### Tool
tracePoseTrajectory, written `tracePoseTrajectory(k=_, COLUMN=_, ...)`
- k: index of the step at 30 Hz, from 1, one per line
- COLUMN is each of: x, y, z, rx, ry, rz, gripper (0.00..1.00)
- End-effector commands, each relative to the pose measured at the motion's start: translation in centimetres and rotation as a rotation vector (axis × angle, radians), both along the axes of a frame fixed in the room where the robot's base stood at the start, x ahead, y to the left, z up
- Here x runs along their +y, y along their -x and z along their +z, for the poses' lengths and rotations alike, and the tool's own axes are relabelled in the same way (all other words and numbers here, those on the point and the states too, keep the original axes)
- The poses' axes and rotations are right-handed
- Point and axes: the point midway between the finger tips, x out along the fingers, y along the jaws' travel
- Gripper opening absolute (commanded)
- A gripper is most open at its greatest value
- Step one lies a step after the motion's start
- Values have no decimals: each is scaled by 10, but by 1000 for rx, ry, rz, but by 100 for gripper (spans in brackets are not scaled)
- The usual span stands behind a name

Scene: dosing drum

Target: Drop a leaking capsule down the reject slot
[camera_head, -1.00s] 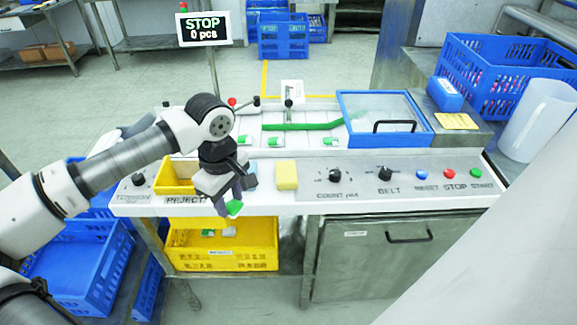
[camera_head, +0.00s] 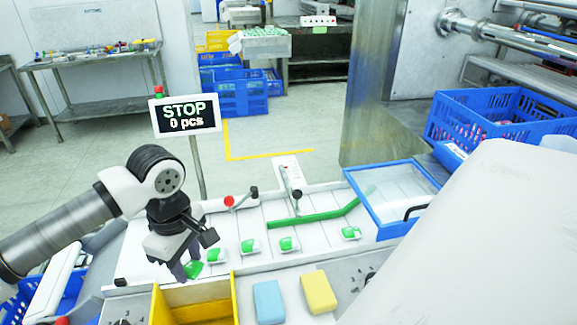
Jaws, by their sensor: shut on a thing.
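My gripper (camera_head: 187,268) points down, just beyond the far edge of the yellow reject chute (camera_head: 233,298) in the picture. It is shut on a green-and-white capsule (camera_head: 194,269), partly covered by the fingers. Its height above the deck is hard to judge, and I cannot see any leak. The open top of the chute shows at the bottom, cut off by the frame. Several other green-and-white capsules lie in a row on the white belt to the right, including one close to the gripper (camera_head: 214,255) and another further along (camera_head: 288,244).
A blue block (camera_head: 268,302) and a yellow sponge (camera_head: 318,292) sit right of the chute. A display (camera_head: 185,116) reads STOP, 0 pcs. A green guide bar (camera_head: 312,216) and a blue-framed clear cover (camera_head: 400,192) stand over the belt. A pale surface blocks the lower right.

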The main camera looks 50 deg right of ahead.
Motion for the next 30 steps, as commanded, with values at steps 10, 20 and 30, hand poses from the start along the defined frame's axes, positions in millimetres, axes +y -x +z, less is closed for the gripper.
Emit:
tracePoseTrajectory(k=10, x=0, y=1, z=-22, rx=2, ry=1, rz=-1, gripper=16)
tracePoseTrajectory(k=20, x=0, y=0, z=-55, rx=1, ry=0, rz=0, gripper=16)
tracePoseTrajectory(k=30, x=0, y=0, z=-60, rx=0, ry=0, rz=0, gripper=16)
